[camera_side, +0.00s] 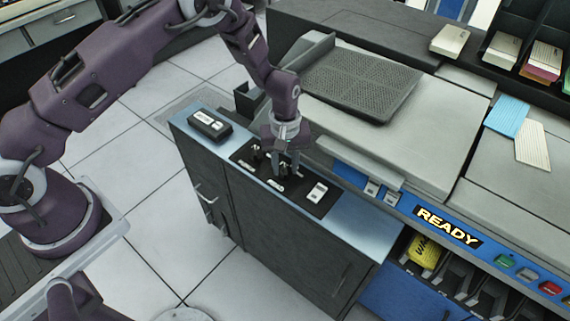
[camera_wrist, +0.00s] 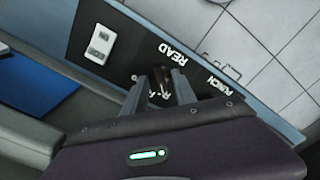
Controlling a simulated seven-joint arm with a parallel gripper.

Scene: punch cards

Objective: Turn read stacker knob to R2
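The dark control panel (camera_side: 308,203) lies on the blue-topped cabinet; it also shows in the wrist view (camera_wrist: 118,68). The white READ label (camera_wrist: 180,61) sits beside a dark knob (camera_wrist: 161,76), the read stacker knob. Small white position marks lie near the knob, partly hidden by my fingers. My gripper (camera_side: 285,165) points down over the panel at this knob. In the wrist view my gripper (camera_wrist: 158,88) has its fingers apart, one on each side of the knob. I see no clear contact. The knob's exact pointing direction is unclear.
A PUNCH label (camera_wrist: 217,87) lies beside the READ label. A white rocker switch (camera_side: 317,192) is on the panel's right end. A black box-like object (camera_side: 210,125) sits on the cabinet's left end. The grey machine (camera_side: 400,145) with a READY sign (camera_side: 447,226) stands close on the right.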

